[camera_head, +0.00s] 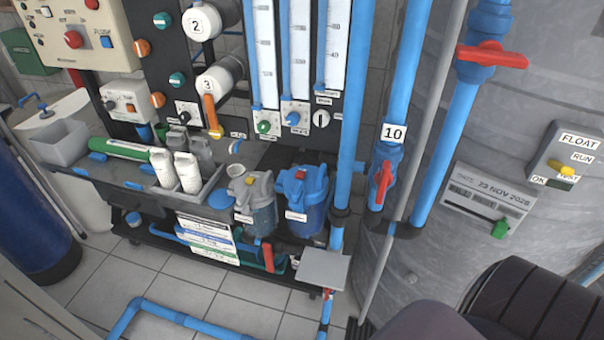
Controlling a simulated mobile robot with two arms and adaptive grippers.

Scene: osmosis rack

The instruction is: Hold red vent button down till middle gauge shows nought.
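A small red button (300,175) sits on the cap of the blue filter housing (304,212), low in the middle of the rack. Three tall white gauges with scales stand side by side above it. The middle gauge (295,60) has a blue knob (293,118) under it; its reading is too small to tell. A larger round red button (73,40) is on the cream control panel at upper left. Neither of my grippers shows. A dark ribbed shape at the bottom right seems to be part of my arm.
A grey-capped housing (253,200) stands left of the blue one. Blue pipes with red-handled valves (384,182) rise to the right, before a large grey tank (450,130). White bottles (187,170) stand in a tray. A grey plate (322,268) juts out below the housings.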

